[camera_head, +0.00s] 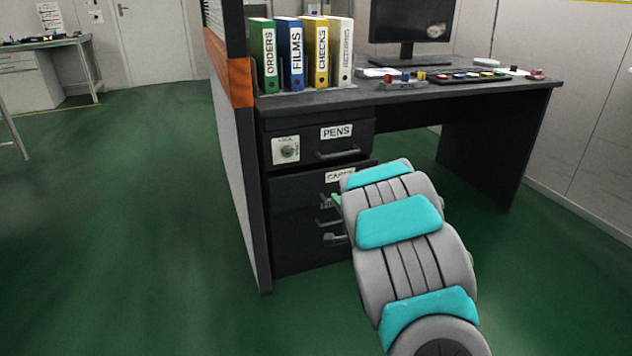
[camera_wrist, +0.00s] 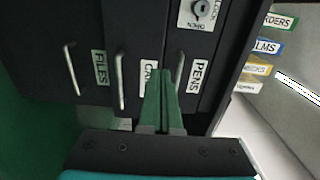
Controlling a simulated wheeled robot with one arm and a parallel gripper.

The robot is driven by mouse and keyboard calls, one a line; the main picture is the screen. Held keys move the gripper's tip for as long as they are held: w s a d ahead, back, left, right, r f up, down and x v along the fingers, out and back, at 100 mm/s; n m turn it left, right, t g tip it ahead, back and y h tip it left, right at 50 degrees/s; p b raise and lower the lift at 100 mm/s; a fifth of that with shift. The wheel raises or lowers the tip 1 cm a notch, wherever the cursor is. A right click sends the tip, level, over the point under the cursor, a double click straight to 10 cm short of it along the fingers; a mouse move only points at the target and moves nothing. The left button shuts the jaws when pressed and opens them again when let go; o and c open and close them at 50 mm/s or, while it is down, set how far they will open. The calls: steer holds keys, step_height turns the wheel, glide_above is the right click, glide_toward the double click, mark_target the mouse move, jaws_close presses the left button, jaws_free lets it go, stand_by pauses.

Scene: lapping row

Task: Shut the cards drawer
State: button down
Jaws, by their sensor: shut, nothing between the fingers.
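The cards drawer (camera_head: 297,200) is the middle drawer under the dark desk, and its front stands slightly out from the pens drawer above. Its label is partly hidden by my arm. In the wrist view, the cards drawer (camera_wrist: 136,40) lies between the FILES and PENS fronts, with its bar handle (camera_wrist: 120,82) clear of my fingers. My gripper (camera_wrist: 165,78) is shut and empty, its green fingers covering part of the CARDS label. In the head view, the gripper (camera_head: 335,201) is near the drawer front, mostly behind my arm. Whether the fingertips touch it I cannot tell.
The pens drawer (camera_head: 354,143) with a lock dial is above; the files drawer (camera_wrist: 86,60) is below. Binders (camera_head: 291,55), a monitor (camera_head: 412,22) and small items stand on the desk (camera_head: 430,94). A partition (camera_head: 238,170) borders the left. Green floor is free left of it.

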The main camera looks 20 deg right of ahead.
mark_target(315, 172)
steer(key=w, duration=0.9)
steer(key=w+b, duration=0.1)
steer(key=w, duration=0.3)
steer(key=shift+w+a, duration=0.3)
steer(key=shift+w, duration=0.05)
steer(key=shift+w+a+r+p, duration=0.2)
steer(key=shift+w+p, duration=0.2)
steer(key=shift+p, duration=0.5)
steer(key=shift+w+r+p, duration=0.15)
steer(key=shift+w+p, duration=0.5)
steer(key=shift+p, duration=0.45)
steer(key=w+p, duration=0.2)
steer(key=shift+w+f, duration=0.3)
steer(key=shift+w, duration=0.05)
steer(key=shift+d+r, duration=0.1)
steer(key=shift+r, duration=0.1)
